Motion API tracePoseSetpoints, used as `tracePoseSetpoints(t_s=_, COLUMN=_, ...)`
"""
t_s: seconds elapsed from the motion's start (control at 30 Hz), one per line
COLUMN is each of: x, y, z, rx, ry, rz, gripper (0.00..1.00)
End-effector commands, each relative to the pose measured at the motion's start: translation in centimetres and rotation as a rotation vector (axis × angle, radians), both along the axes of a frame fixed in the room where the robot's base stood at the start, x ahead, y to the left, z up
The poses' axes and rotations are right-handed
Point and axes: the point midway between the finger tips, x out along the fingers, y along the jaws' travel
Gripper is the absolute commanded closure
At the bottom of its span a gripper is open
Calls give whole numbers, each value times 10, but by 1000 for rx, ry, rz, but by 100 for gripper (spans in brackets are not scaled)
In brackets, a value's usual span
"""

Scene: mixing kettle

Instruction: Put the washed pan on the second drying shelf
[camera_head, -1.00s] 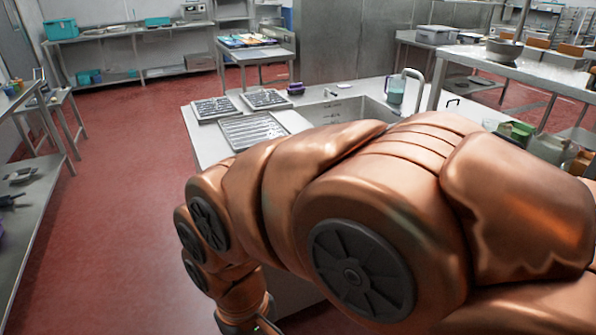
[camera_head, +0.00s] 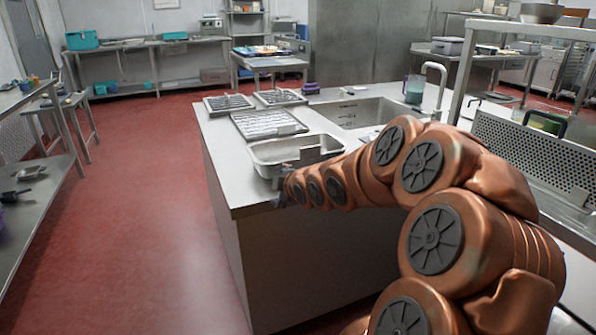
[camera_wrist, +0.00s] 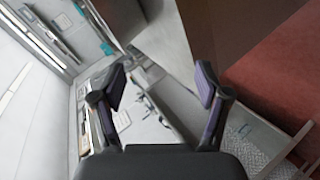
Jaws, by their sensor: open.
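A shallow rectangular steel pan (camera_head: 268,152) sits on the near end of the steel counter (camera_head: 232,190), in front of the sink. My gripper (camera_head: 283,184) is at the pan's near side, in front of its wall. The head view does not show whether they touch. In the wrist view my gripper (camera_wrist: 160,82) is open, its two dark fingers wide apart with nothing between them. The pan cannot be made out in the wrist view. I cannot tell which surface is the second drying shelf.
Several grid racks (camera_head: 268,123) lie behind the pan. The sink (camera_head: 358,112) and its tap (camera_head: 436,68) are to the right. A perforated steel panel (camera_head: 535,150) stands at the right. Red floor (camera_head: 140,190) is open left of the counter.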

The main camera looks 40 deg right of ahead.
Motion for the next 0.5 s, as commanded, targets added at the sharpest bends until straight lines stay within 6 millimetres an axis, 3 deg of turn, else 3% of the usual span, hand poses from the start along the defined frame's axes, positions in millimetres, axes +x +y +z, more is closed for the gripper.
tracePoseSetpoints(t_s=0.03, x=2, y=-26, z=-12, rx=-60, ry=-57, rz=6, gripper=25)
tracePoseSetpoints(t_s=0.2, x=0, y=-88, z=-2, rx=-292, ry=-231, rz=32, gripper=25)
tracePoseSetpoints(t_s=0.33, x=-10, y=-118, z=5, rx=-422, ry=-315, rz=30, gripper=25)
tracePoseSetpoints(t_s=0.5, x=-18, y=-135, z=14, rx=-508, ry=-364, rz=27, gripper=25)
